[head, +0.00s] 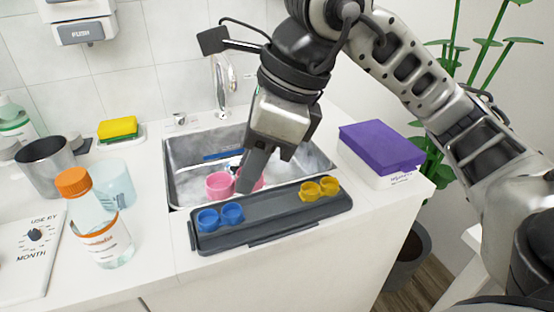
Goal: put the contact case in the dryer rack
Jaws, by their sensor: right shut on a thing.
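A pink contact case (219,185) with two round cups shows in the head view at the back edge of the dark grey dryer rack (270,215). My right gripper (252,178) comes down from above and is shut on the pink case. Its finger hides the middle of the case. I cannot tell whether the case touches the rack. A blue contact case (219,217) sits at the left end of the rack and a yellow one (320,189) at the right end. The rack's middle is bare. My left gripper is not in view.
The sink (185,165) with its faucet (222,85) lies behind the rack. A bottle with an orange cap (103,235), a clear cup (116,182) and a grey tumbler (46,165) stand at the left. A purple-topped box (380,150) is at the right.

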